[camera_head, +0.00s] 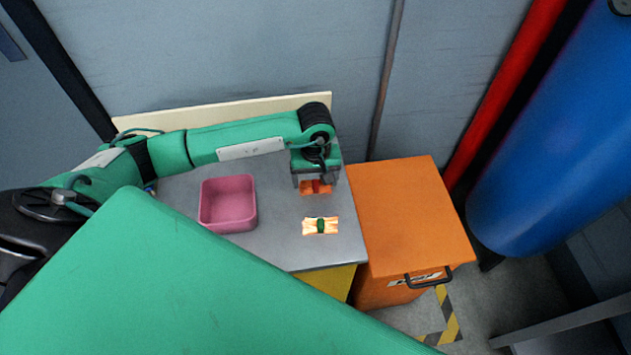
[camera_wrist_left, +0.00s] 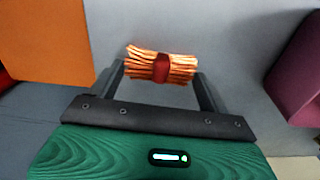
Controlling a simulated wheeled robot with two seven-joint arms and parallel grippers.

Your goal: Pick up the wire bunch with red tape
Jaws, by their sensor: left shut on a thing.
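The wire bunch with red tape (camera_wrist_left: 183,67) is a bundle of orange-copper wires with a dark red band round its middle. It lies between the fingers of my left gripper (camera_wrist_left: 162,78) in the left wrist view. In the head view my left gripper (camera_head: 317,183) points down near the table's back right, shut on this bunch (camera_head: 310,187), which shows partly below the fingers. I cannot tell whether the bunch touches the table. A second wire bunch with green tape (camera_head: 331,226) lies on the grey table, nearer the front. My right gripper is not in view.
A pink open bin (camera_head: 228,228) stands on the grey table (camera_head: 280,240), left of the bunches. An orange cabinet (camera_head: 410,205) stands directly right of the table. A cream board (camera_head: 220,115) and the wall are behind. A blue cylinder (camera_head: 560,130) stands at the far right.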

